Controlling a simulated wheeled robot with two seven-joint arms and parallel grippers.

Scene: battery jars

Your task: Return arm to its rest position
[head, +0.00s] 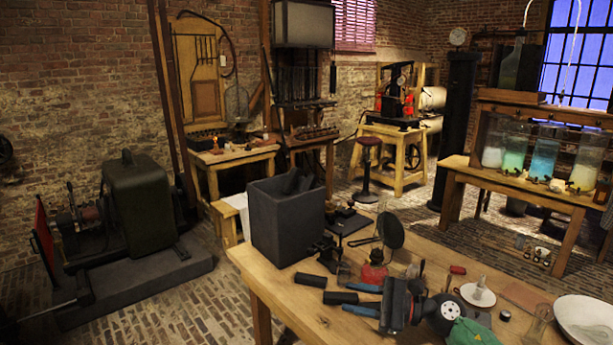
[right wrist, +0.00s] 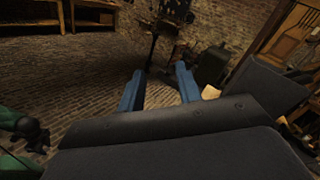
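My right gripper (head: 328,289) reaches left over the front of the wooden table, with its arm coming in from the lower right. In the right wrist view its two blue fingers (right wrist: 160,76) stand apart, with nothing held between them. A large dark grey box (head: 287,222) stands on the table just behind and left of the fingers. My left gripper is not in view.
The wooden table (head: 283,305) also bears a black round disc on a stand (head: 390,230), a red-based vessel (head: 374,272), a white dish (head: 478,295) and a large white bowl (head: 588,320). A green machine (head: 145,203) stands on the floor at left. Brick floor between is clear.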

